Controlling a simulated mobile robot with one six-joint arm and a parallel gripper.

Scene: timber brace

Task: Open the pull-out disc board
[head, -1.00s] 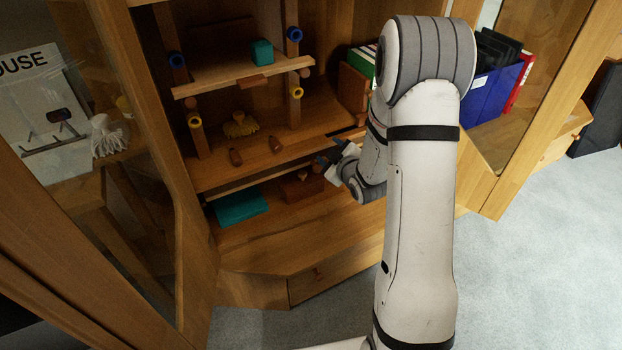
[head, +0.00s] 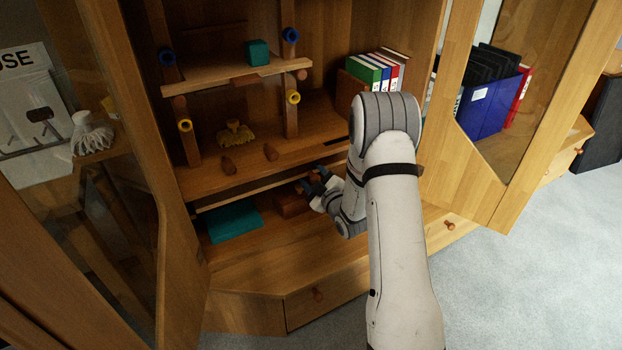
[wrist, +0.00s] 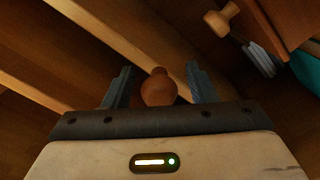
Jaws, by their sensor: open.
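A thin light-wood board edge (head: 245,196) shows just under the middle shelf in the head view; it appears to be the pull-out disc board. In the wrist view its pale edge (wrist: 135,50) runs diagonally behind a round brown knob (wrist: 158,88). My gripper (head: 316,181) is at the right part of this board, in front of the cabinet. In the wrist view my gripper (wrist: 160,75) is open, with one blue-grey finger on each side of the knob and visible gaps to both. My gripper hides the knob in the head view. Discs on the board cannot be made out.
Below the board lie a teal block (head: 234,221) and a brown box (head: 291,203). The shelf above (head: 250,165) carries two brown pegs and a yellow mop head (head: 236,133). Glass doors stand open at both sides. A drawer (head: 328,294) is below.

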